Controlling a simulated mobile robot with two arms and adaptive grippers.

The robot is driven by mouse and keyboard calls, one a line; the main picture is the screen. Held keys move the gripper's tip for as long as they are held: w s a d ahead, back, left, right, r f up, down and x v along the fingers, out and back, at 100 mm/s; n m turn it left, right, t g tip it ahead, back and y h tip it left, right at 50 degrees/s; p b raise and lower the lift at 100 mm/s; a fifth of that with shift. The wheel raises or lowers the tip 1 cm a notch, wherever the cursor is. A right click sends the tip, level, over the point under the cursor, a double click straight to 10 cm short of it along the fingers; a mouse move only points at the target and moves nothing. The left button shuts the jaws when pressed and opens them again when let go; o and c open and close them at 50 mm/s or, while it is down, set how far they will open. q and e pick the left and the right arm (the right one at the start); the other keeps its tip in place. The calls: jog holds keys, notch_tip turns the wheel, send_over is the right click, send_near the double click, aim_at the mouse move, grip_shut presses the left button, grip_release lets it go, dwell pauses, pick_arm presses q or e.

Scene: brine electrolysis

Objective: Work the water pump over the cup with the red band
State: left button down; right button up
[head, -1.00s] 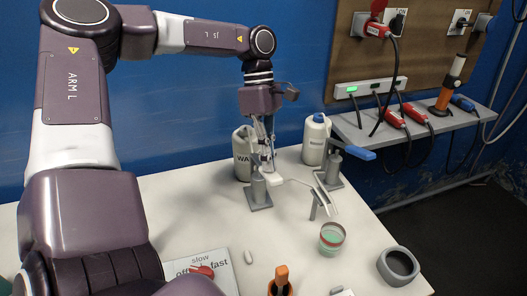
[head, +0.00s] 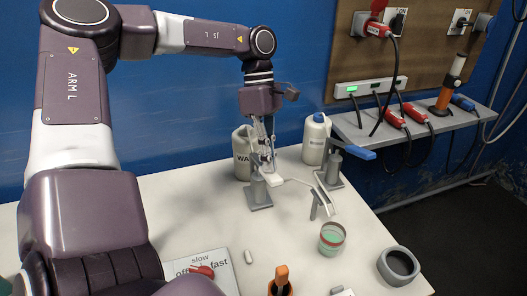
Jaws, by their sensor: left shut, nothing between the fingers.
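The water pump (head: 259,192) is a grey post on a square base, with a white top part and a thin spout reaching right. It stands in front of a white jug (head: 242,155) whose label begins "WA". My left gripper (head: 267,167) is shut, pointing down at the pump's white top, and hides part of it. I cannot tell whether the fingertips touch it. The cup with the red band (head: 332,240) stands upright to the right and nearer, with green in it. My right gripper is out of view.
A second pump with a blue handle (head: 360,153) stands by another white bottle (head: 316,140). A grey ring-shaped holder (head: 398,266) is near the table's right edge. An orange-handled tool (head: 281,279) and a slow/fast dial board (head: 205,270) lie in front.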

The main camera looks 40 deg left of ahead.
pick_arm(q)
jog(key=shift+f, duration=0.15)
jog(key=b+x, duration=0.2)
jog(key=a+b+x, duration=0.1)
jog(key=b+x, duration=0.1)
jog(key=shift+w+d+f, duration=0.1)
jog(key=shift+w+f, duration=0.1)
jog(key=shift+f, duration=0.15)
jog(key=p+v, duration=0.1)
jog(key=v, duration=0.1)
jog(key=d+p+v, duration=0.1)
jog(key=v, duration=0.1)
jog(key=shift+s+a+r, duration=0.15)
jog(key=shift+s+r, duration=0.05)
jog(key=shift+r, duration=0.35)
jog(key=shift+r+p, duration=0.25)
jog(key=shift+p, duration=0.05)
jog(key=shift+p+v, duration=1.85)
jog(key=shift+v, duration=0.95)
jog(key=shift+f, duration=0.1)
